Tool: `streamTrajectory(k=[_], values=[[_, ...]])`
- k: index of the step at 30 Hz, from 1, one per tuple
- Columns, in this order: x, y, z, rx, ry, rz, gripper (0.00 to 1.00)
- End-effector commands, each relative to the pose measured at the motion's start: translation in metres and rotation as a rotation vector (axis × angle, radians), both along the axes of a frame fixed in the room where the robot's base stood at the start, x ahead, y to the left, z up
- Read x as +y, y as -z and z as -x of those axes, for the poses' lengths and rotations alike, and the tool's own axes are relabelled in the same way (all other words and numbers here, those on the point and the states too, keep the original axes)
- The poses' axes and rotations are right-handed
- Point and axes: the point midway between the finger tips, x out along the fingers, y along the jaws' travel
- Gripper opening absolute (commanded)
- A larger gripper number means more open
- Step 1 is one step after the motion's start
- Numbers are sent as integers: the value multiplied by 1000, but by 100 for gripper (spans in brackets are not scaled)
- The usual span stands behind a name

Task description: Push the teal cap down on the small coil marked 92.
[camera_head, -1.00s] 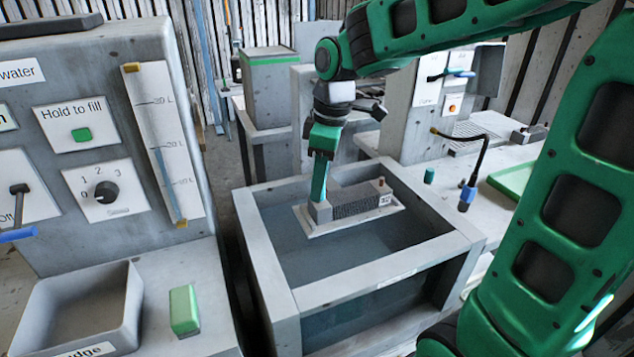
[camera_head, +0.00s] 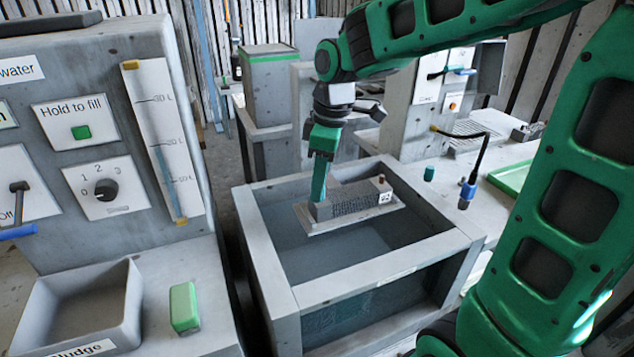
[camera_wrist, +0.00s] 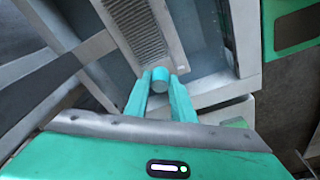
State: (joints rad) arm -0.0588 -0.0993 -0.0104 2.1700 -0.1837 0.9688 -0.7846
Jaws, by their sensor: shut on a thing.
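A grey finned coil (camera_head: 352,205) with a pale base edge is in the open tank, a little below the rim. A small label (camera_head: 385,198) is on its right end, too small to read surely. A brown cap (camera_head: 381,180) stands above that end. My gripper (camera_head: 319,197) points down at the coil's left end. In the wrist view, its teal fingers are shut on a teal cap (camera_wrist: 160,78) at the near end of the coil (camera_wrist: 140,30). How far the cap sits on the coil is hidden by the fingers.
The grey tank rim (camera_head: 375,278) surrounds the coil on all sides. Another small teal cap (camera_head: 429,174) stands on the right counter, near a black bent pipe (camera_head: 478,160). A control panel (camera_head: 105,130) and a sludge tray (camera_head: 82,310) are on the left.

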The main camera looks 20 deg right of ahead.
Motion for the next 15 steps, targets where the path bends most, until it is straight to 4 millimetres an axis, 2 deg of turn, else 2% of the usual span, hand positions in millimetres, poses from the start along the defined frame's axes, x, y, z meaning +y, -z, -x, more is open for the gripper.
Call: streamTrajectory(k=[2,3,5,6,15], values=[[0,0,0,0,0,0,1],[0,0,0,0,0,0,27],[0,0,0,0,0,0,41],[0,0,0,0,0,0,44],[0,-2,0,0,0,0,44]])
